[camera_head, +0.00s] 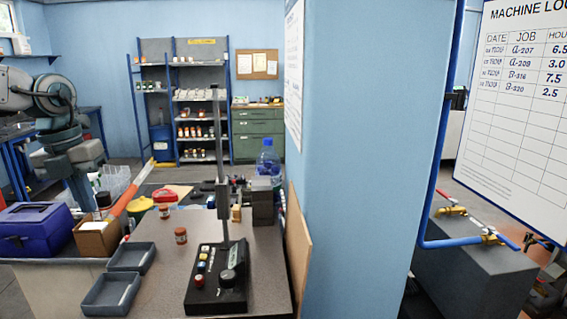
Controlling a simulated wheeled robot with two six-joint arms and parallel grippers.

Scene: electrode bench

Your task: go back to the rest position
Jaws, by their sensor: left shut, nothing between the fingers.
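My left arm comes in from the left edge and bends downward. My left gripper (80,192) hangs at its end, pointing down, shut and empty. Its dark fingers are just above and behind the blue-purple box (36,228) and the open cardboard box (97,238); the fingertips are hard to make out against the clutter. My right gripper is not in view.
A bench (262,258) holds a stand with a tall post (222,145), dark trays (112,293), small brown jars (181,236) and a water bottle (267,162). An orange bar (134,189) slants nearby. A blue wall (362,160) stands right of the bench.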

